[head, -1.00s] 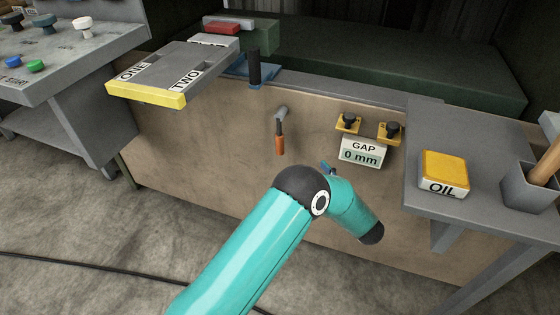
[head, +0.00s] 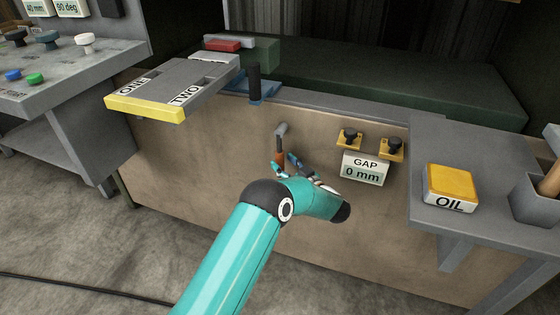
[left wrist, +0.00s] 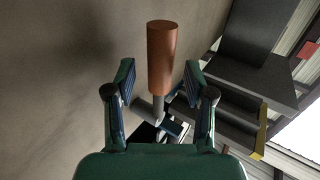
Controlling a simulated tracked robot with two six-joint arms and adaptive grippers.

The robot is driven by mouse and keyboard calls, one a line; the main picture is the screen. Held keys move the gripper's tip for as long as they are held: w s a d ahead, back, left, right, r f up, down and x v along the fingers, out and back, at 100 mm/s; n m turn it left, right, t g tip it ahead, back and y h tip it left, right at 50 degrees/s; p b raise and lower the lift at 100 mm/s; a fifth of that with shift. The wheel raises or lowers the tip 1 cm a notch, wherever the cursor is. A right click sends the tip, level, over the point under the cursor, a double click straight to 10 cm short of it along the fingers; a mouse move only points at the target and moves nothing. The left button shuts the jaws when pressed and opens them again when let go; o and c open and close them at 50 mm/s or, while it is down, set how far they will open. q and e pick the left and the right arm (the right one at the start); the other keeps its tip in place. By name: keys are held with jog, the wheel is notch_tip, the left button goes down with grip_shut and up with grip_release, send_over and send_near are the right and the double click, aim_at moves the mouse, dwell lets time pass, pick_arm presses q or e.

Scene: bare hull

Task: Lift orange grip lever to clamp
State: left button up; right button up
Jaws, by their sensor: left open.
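The orange grip lever (head: 279,157) hangs down from a grey pivot on the beige front panel in the head view. Its orange grip (left wrist: 161,58) stands large in the left wrist view, in line with the space between my fingers. My left gripper (head: 285,164) is at the lever's lower end, with its arm coming up from below. In the left wrist view the left gripper (left wrist: 159,85) is open, one finger on each side of the lever. I cannot tell whether either finger touches it. My right gripper is not in view.
A gap display (head: 364,169) reading 0 mm and two yellow-based black knobs (head: 350,138) are right of the lever. A grey shelf with a yellow oil box (head: 451,187) juts out farther right. A yellow-edged tray (head: 150,107) juts out at upper left.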

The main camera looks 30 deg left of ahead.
pick_arm(q)
jog(key=shift+x, duration=1.25)
grip_shut()
